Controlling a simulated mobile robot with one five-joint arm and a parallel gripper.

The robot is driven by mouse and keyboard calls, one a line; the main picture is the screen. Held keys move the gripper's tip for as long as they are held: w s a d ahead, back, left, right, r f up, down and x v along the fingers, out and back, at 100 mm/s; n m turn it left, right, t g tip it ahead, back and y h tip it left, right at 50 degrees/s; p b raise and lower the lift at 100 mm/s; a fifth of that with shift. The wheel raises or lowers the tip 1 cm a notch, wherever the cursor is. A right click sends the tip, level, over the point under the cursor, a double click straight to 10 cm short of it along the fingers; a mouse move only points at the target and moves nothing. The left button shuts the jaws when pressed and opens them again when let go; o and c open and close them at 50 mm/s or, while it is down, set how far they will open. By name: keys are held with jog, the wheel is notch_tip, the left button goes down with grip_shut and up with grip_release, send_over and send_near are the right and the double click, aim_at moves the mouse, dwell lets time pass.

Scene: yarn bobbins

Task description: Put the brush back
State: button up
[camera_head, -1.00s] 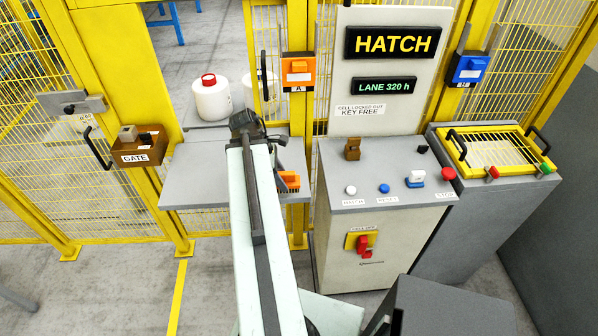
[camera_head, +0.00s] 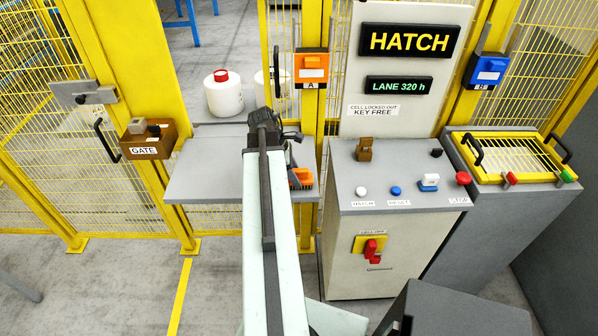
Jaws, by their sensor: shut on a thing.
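The brush (camera_head: 301,178) has an orange body and dark bristles. It shows just right of my pale arm, at the right end of the grey shelf (camera_head: 205,180) in front of the yellow fence. My gripper (camera_head: 289,138) is at the far end of the arm, over the shelf. It is shut on the brush; the arm hides the fingers and part of the brush. I cannot tell whether the brush touches the shelf.
White bobbins (camera_head: 223,95) stand behind the shelf. The brown GATE box (camera_head: 148,140) is at left. The grey console (camera_head: 348,238) with buttons and the HATCH panel (camera_head: 385,88) stands close at right. An orange unit A (camera_head: 312,66) hangs above.

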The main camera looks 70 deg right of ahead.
jog(key=shift+f, duration=0.1)
jog(key=o, duration=1.5)
jog(key=shift+c, duration=0.2)
jog(key=shift+r+p, duration=0.3)
jog(key=shift+r, duration=0.1)
jog(key=p+v, duration=1)
jog(key=v, duration=0.1)
jog(key=shift+r, duration=0.2)
jog(key=shift+w, duration=0.15)
